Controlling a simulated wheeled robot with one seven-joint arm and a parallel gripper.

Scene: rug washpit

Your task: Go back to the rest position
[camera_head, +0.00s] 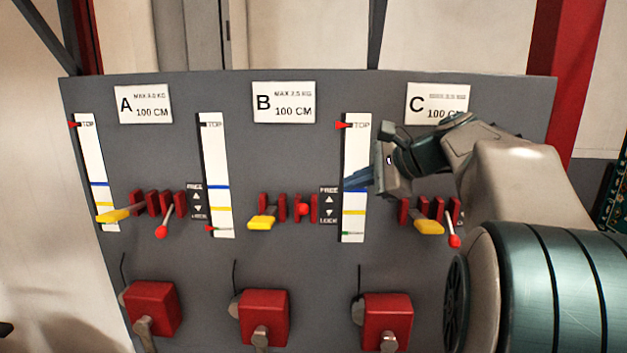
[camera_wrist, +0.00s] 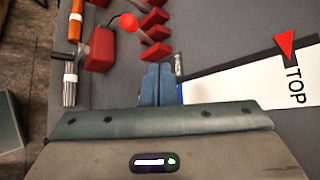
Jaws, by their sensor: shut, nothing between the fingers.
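My gripper (camera_head: 354,180) is shut and empty in the head view. It is in front of the grey panel (camera_head: 290,248), and its tips overlap the right white scale strip (camera_head: 355,145). I cannot tell whether it touches the panel. In the wrist view the two blue fingers (camera_wrist: 158,84) lie side by side, with nothing between them. A red-knobbed lever (camera_wrist: 128,22) and several red blocks (camera_wrist: 155,34) are above them. A white strip marked TOP (camera_wrist: 240,88), with a red pointer (camera_wrist: 286,43), lies to the right.
The panel carries signs A (camera_head: 143,104), B (camera_head: 284,102) and C (camera_head: 437,103). Below are yellow handles (camera_head: 262,222), red-knobbed levers (camera_head: 161,231) and red boxes with cranks (camera_head: 152,303), all protruding. The middle strip (camera_head: 217,165) has its red pointer low. A red post (camera_head: 570,70) stands at right.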

